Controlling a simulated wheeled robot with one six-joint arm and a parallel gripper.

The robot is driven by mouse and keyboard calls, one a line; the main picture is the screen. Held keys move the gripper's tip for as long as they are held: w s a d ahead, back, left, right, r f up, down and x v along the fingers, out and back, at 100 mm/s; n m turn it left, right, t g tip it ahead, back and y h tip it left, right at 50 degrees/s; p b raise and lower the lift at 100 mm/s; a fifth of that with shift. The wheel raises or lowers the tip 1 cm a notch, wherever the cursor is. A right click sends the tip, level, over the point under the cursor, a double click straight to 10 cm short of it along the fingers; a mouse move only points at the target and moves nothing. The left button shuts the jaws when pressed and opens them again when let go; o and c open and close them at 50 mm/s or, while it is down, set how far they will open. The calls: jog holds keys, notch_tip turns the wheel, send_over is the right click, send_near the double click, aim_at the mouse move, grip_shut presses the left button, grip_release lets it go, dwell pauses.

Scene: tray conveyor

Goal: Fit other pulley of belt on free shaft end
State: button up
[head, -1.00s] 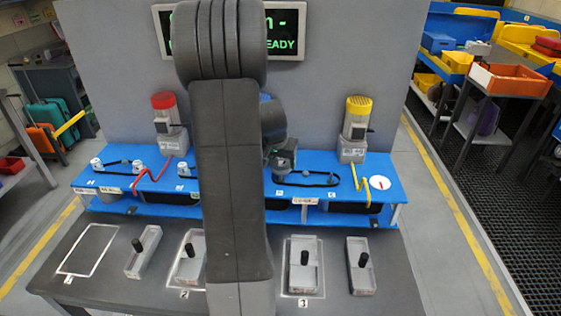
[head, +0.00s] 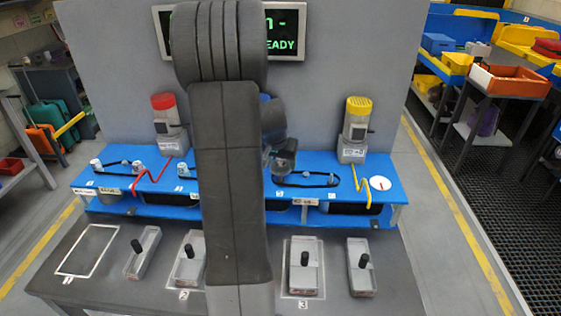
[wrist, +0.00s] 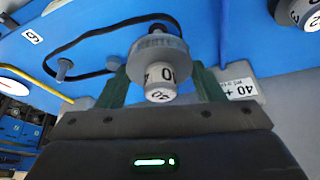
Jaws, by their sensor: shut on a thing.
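In the wrist view my gripper (wrist: 162,88) is shut on a grey ribbed pulley (wrist: 157,50) with a numbered white hub, one green finger on each side. The black belt (wrist: 92,36) runs from around this pulley off to the left as a loop lying over the blue deck. A grey shaft stub (wrist: 65,68) stands inside the left end of the loop. In the head view the belt (head: 308,185) lies right of my arm, and my gripper (head: 283,163) is at its left end, partly hidden by my arm. What lies under the held pulley is hidden.
The blue deck (head: 232,185) carries other belts and a yellow-topped motor (head: 355,128) and a red-topped motor (head: 167,122). A yellow cable (head: 358,182) and a white dial (head: 380,183) are to the right. Grey fixtures with black knobs (head: 305,262) stand in front.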

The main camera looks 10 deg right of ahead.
aim_at(279, 167)
jog(key=shift+f+b, duration=2.05)
jog(key=shift+f, duration=0.2)
jog(key=o, duration=1.2)
jog(key=shift+r, duration=0.1)
jog(key=v, duration=1.3)
jog(key=shift+s+a+r, duration=0.1)
jog(key=shift+r, duration=0.2)
jog(key=x, duration=1.3)
jog(key=shift+f, duration=0.3)
jog(key=shift+r+p, duration=0.2)
jog(key=shift+p, duration=0.1)
